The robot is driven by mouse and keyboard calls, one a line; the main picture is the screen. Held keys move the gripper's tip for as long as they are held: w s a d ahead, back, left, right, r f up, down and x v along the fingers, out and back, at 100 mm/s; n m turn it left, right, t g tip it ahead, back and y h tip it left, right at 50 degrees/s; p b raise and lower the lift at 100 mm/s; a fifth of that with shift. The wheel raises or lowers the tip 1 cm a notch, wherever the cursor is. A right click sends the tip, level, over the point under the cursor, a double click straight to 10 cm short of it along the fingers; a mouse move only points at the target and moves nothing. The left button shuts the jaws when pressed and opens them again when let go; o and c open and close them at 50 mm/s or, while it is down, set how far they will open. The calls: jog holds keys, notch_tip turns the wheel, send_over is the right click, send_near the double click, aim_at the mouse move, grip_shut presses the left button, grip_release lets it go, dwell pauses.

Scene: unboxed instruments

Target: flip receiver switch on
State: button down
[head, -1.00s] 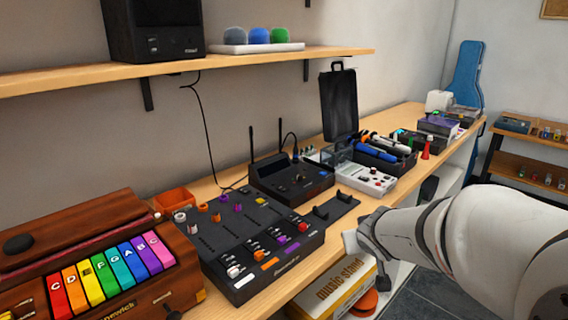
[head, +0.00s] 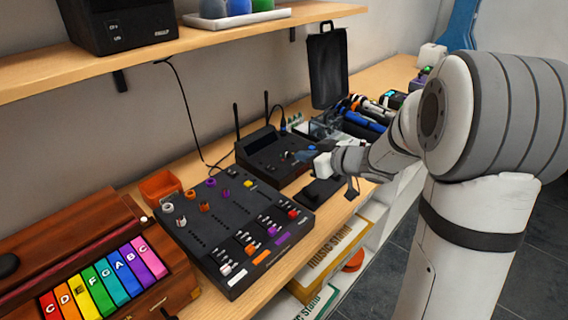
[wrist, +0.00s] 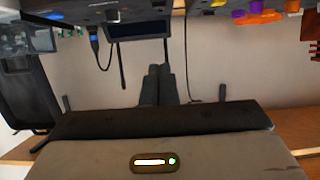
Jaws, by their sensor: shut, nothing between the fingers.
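The receiver appears to be the black box (head: 262,150) with two upright antennas and a dark screen, on the counter against the wall. In the wrist view it shows upside down at the top edge, with its dark screen (wrist: 138,28) and a blue plug beside it. Small controls sit on its right side in the head view; I cannot tell the switch or its position. My gripper (head: 300,156) is at the receiver's right front, over the controls and partly hiding them. In the wrist view its dark fingers (wrist: 158,70) are together and empty; contact with the receiver cannot be told.
A black mixer (head: 225,225) with coloured knobs stands left of the receiver, and a wooden instrument (head: 100,270) with coloured keys further left. An open black case (head: 327,70) and several instruments stand to the right. A wooden shelf (head: 215,48) runs above.

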send_over(279, 174)
notch_tip(279, 174, down, 4)
jog(key=shift+w+a+r, duration=0.1)
jog(key=shift+a+r, duration=0.05)
notch_tip(279, 174, down, 3)
jog(key=shift+r+b, duration=0.2)
jog(key=shift+b, duration=0.15)
jog(key=shift+d+f, duration=0.25)
jog(key=shift+f, duration=0.4)
